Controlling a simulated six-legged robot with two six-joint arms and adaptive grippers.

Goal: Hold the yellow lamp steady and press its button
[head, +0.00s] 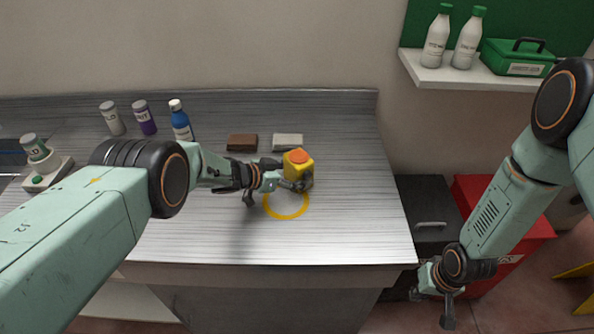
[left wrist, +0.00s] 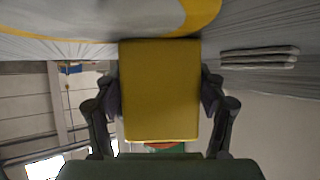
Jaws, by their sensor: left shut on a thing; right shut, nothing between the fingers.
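The yellow lamp (head: 301,170) is a small yellow block with an orange-red button (head: 299,157) on top. It is upright over the metal bench, just behind a yellow ring marking (head: 286,206). My left gripper (head: 300,183) is shut on the lamp from the left. In the left wrist view the lamp (left wrist: 160,90) fills the space between the two fingers, with a finger against each side. I cannot tell whether the lamp's base touches the bench. My right gripper (head: 447,308) is shut and empty, low at the right, beyond the bench's right edge.
A brown block (head: 242,142) and a pale block (head: 288,141) lie behind the lamp. Several bottles, including a blue one (head: 181,121), stand at the back left. A white device (head: 45,170) sits far left. The bench's right front is clear. A red cabinet (head: 510,225) stands right.

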